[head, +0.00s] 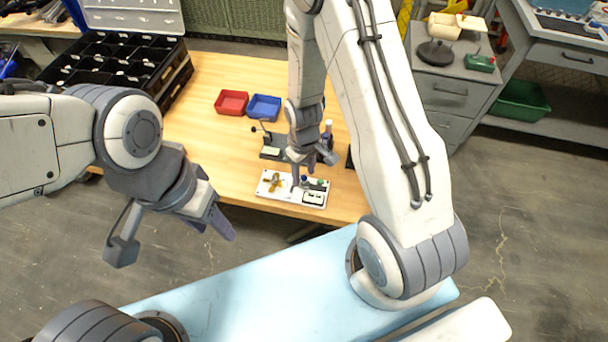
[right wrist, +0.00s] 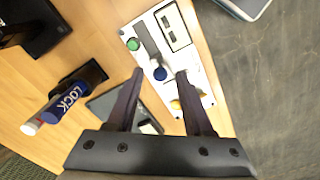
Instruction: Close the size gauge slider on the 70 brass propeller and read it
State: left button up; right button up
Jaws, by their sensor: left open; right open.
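The white gauge board (head: 267,190) lies on the wooden table in the head view. On it sit the brass propeller (head: 273,182), a blue knob (head: 304,179) and a green button (head: 320,182). My right gripper (head: 311,172) is open above the board. In the right wrist view the blue knob (right wrist: 160,73) shows between its fingertips (right wrist: 159,76), not gripped; contact cannot be told. The brass propeller (right wrist: 175,104) is partly hidden by a finger. A dark slider bar (right wrist: 148,42) runs up from the knob. My left gripper (head: 175,236) is open and empty, off the table.
A red bin (head: 231,102) and a blue bin (head: 264,107) stand behind the board. A blue bottle marked LOCK (right wrist: 66,103) and a dark stand are beside it. A black compartment case (head: 110,60) is at the back left. The table's front edge is close to the board.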

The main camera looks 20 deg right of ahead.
jog(key=shift+f, duration=1.1)
grip_shut()
dwell(0.7)
